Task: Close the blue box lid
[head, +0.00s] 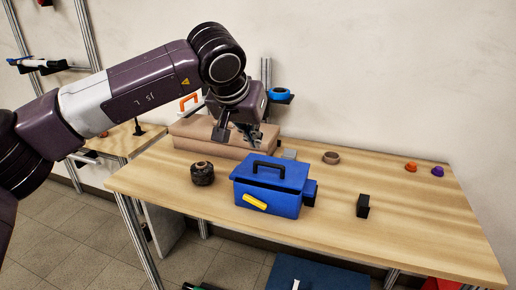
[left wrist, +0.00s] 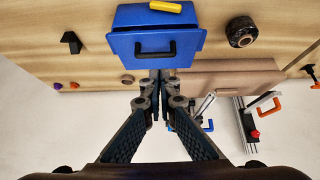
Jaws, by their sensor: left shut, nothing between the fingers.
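The blue box (head: 272,201) stands on the wooden table, with a yellow latch (head: 255,202) on its front. My left gripper (head: 237,137) is above and behind the box, fingers pointing down, empty. In the left wrist view, the fingertips (left wrist: 157,75) are together near the box's back edge, close to the lid (left wrist: 180,40); whether they touch cannot be told. My right gripper is not in view.
A dark round spool (head: 202,173) stands left of the box, and a black block (head: 363,206) to its right. A tan case (head: 190,140) lies behind. A brown ring (head: 331,157) and orange and purple knobs (head: 411,167) are farther back. The table's right side is mostly clear.

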